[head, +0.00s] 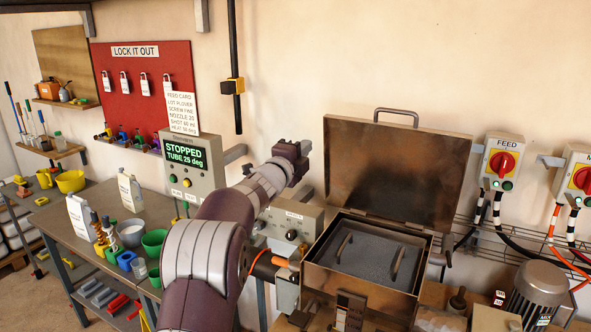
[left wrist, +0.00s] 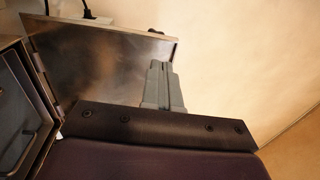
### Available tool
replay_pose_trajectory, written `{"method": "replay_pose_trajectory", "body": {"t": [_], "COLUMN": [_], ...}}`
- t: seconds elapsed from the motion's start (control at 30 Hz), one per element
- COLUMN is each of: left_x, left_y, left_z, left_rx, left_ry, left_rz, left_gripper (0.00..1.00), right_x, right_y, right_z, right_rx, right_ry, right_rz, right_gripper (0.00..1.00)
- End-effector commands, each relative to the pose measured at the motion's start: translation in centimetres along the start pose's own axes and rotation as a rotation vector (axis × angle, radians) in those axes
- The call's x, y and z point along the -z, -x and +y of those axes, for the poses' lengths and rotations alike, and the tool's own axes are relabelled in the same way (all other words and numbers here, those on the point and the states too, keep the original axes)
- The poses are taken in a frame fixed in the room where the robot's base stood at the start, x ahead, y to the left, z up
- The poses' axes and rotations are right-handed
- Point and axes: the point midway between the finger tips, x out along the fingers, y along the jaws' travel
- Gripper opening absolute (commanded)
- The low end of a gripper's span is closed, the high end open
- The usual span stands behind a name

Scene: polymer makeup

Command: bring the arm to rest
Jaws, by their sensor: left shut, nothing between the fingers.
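My left arm (head: 215,235) comes up from the bottom of the head view and reaches toward the wall. My left gripper (head: 304,148) is at its end, raised beside the left edge of the open lid (head: 395,165) of a metal box. In the left wrist view the grey fingers (left wrist: 162,85) are together with nothing between them, and the lid (left wrist: 100,65) shows behind them. I see no contact between gripper and lid. My right gripper is not in view.
The open metal box (head: 362,293) holds a grey panel with two handles. A control box reading STOPPED (head: 187,162) stands left of the arm. A bench (head: 75,222) with bottles and cups is at the left. A FEED switch (head: 503,163) is on the right wall.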

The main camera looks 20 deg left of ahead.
Motion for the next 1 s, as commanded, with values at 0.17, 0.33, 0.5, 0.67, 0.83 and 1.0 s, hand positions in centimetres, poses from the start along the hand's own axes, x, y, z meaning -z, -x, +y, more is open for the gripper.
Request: {"method": "replay_pose_trajectory", "body": {"t": [0.17, 0.33, 0.5, 0.67, 0.83, 1.0], "left_x": [0.0, 0.0, -1.7, -2.9, 3.9, 11.4], "left_y": [2.9, 3.4, 3.8, 10.4, 23.3, 36.1], "left_z": [0.2, 0.0, 2.5, 14.6, 24.7, 28.4], "left_rx": [0.002, 0.001, -0.084, -0.408, -0.762, -1.034], "left_ry": [-0.001, 0.000, 0.184, 0.698, 1.119, 1.275], "left_rz": [-0.001, 0.000, -0.094, -0.453, -0.876, -1.205], "left_gripper": [0.00, 0.00, 0.00, 0.00, 0.00, 0.00], "right_x": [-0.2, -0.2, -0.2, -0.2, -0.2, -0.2], "right_y": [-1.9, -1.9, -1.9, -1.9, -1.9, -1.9], "right_z": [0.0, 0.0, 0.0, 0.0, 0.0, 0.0], "right_rx": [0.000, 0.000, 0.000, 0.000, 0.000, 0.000], "right_ry": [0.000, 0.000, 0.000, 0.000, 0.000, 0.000], "right_rz": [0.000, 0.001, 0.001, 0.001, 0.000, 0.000], "right_gripper": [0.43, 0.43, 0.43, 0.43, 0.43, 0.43]}}
